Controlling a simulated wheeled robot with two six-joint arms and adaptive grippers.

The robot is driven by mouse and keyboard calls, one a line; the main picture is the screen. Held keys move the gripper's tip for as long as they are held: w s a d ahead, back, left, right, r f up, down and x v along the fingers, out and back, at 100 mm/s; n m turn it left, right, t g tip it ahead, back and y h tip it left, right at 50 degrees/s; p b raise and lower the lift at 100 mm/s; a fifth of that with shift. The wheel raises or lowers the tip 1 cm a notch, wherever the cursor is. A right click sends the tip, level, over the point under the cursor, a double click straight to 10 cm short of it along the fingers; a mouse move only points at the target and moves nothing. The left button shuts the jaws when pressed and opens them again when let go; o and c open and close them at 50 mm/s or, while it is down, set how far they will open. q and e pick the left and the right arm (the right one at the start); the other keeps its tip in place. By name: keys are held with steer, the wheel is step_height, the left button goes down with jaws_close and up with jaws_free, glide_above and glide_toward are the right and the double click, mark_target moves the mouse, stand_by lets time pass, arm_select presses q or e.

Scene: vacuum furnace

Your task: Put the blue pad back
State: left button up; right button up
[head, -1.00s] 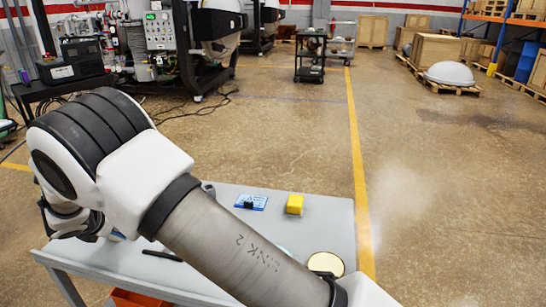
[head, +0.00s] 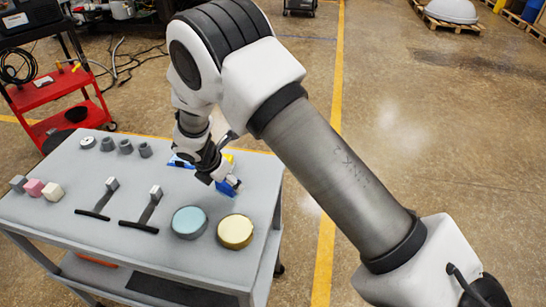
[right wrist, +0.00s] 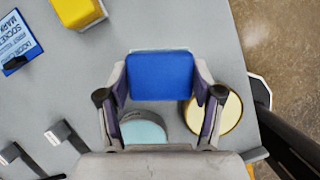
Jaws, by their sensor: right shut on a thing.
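The blue pad (right wrist: 160,75) is a rectangular blue block with a pale edge. My right gripper (right wrist: 160,90) is shut on it, one finger on each side. In the head view the right gripper (head: 222,174) points down at the table's back right, with part of the blue pad (head: 230,187) showing at its fingers. I cannot tell whether the pad touches the tabletop. A yellow block (right wrist: 78,12) and a blue printed card (right wrist: 14,38) lie beyond the pad in the wrist view. My left gripper is not in view.
The grey table (head: 95,240) holds a light blue round disc (head: 189,222) and a cream round disc (head: 235,231) near the gripper. Two dark-handled tools (head: 150,207), small cubes (head: 34,187) and grey cylinders (head: 126,147) stand further left. A red cart (head: 62,85) is behind.

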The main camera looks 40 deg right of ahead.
steer(key=w+d+p, duration=0.1)
steer(key=d, duration=0.3)
steer(key=w+d+p, duration=0.1)
steer(key=w+d, duration=0.1)
steer(key=d, duration=0.2)
steer(key=w+d+f+p, duration=0.1)
steer(key=d, duration=0.3)
steer(key=shift+w+d, duration=0.15)
steer(key=shift+w, duration=0.05)
steer(key=f, duration=0.1)
steer(key=f+p, duration=0.1)
steer(key=f, duration=0.1)
steer(key=shift+w+d+f+p, duration=0.15)
steer(key=shift+w+f+p, duration=0.1)
steer(key=shift+f+p, duration=0.15)
steer(key=shift+d+f, duration=0.1)
steer(key=shift+f, duration=0.05)
steer(key=o, duration=1.4)
steer(key=shift+r, duration=0.2)
steer(key=shift+a+r+b, duration=0.25)
steer(key=shift+r+b, duration=0.1)
steer(key=shift+b, duration=0.05)
steer(key=b+v, duration=0.2)
steer(key=v, duration=0.9)
steer(key=shift+s+r, duration=0.1)
